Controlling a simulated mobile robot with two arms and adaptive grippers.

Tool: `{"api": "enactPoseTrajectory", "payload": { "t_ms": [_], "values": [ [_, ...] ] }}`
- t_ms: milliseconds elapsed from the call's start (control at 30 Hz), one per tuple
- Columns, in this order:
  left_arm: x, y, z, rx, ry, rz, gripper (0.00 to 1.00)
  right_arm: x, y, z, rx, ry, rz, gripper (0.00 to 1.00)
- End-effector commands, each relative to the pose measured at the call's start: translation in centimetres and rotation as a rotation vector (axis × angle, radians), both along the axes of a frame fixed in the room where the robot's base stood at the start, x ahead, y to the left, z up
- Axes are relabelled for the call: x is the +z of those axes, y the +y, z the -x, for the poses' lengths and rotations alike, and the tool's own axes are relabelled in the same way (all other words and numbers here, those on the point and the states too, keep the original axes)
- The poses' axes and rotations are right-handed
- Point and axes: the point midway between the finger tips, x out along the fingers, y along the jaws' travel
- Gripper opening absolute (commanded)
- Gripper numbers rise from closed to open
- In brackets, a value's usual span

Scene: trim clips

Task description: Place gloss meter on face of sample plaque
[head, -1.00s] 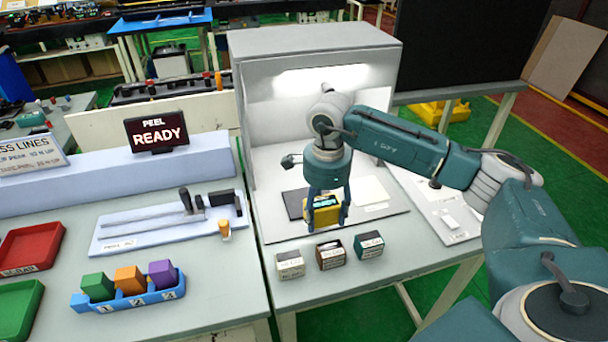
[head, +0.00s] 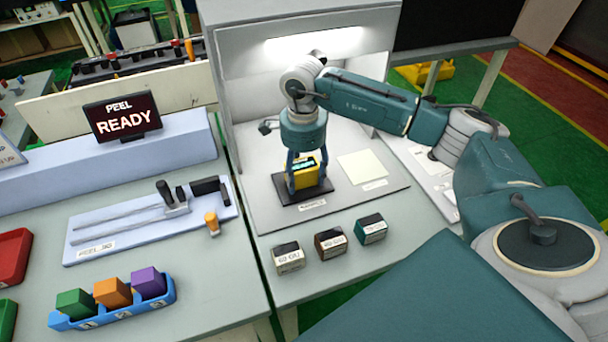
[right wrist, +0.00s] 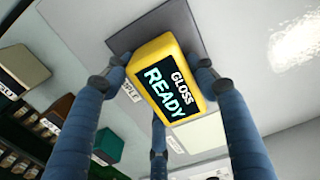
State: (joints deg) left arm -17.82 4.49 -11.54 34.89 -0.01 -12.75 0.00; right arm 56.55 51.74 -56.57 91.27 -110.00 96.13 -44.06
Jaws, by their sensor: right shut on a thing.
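The gloss meter (head: 308,173) is a yellow block with a dark screen; in the right wrist view its screen (right wrist: 172,90) reads GLOSS READY. My right gripper (head: 304,184) points down and is shut on the meter, its fingers around the sides, also in the right wrist view (right wrist: 163,88). The sample plaque (head: 280,188) is a dark flat plate on the booth floor, with a label at its front edge. The meter is over this plaque, which also shows in the right wrist view (right wrist: 150,32). I cannot tell whether they touch. My left gripper is not in view.
A pale plaque (head: 362,167) lies right of the dark one inside the lit booth (head: 240,120). Several small boxes (head: 330,243) stand in front. On the left bench are a peel fixture (head: 150,222), a PEEL READY display (head: 122,117) and a blue rack (head: 115,315) of coloured blocks.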

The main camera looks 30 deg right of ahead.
Motion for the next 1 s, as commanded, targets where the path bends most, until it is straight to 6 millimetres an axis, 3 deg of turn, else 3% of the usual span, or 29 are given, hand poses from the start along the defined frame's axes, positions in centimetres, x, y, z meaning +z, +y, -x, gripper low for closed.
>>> {"api": "enactPoseTrajectory", "payload": {
  "t_ms": [200,233,300,700,1000],
  "values": [
    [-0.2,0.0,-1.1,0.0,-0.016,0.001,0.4,-0.2,0.0,0.0,-0.001,-0.001,-0.001,0.19],
    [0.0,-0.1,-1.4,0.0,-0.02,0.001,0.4,-0.1,0.0,0.0,-0.001,-0.001,0.0,0.63],
    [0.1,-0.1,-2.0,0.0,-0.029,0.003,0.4,0.0,0.0,0.0,-0.001,0.0,0.0,0.76],
    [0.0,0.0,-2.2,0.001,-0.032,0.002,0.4,0.6,0.0,-0.1,-0.001,-0.003,-0.001,0.76],
    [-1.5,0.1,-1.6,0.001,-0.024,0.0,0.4,5.5,0.0,-0.2,-0.001,-0.006,-0.001,0.76]
  ]
}}
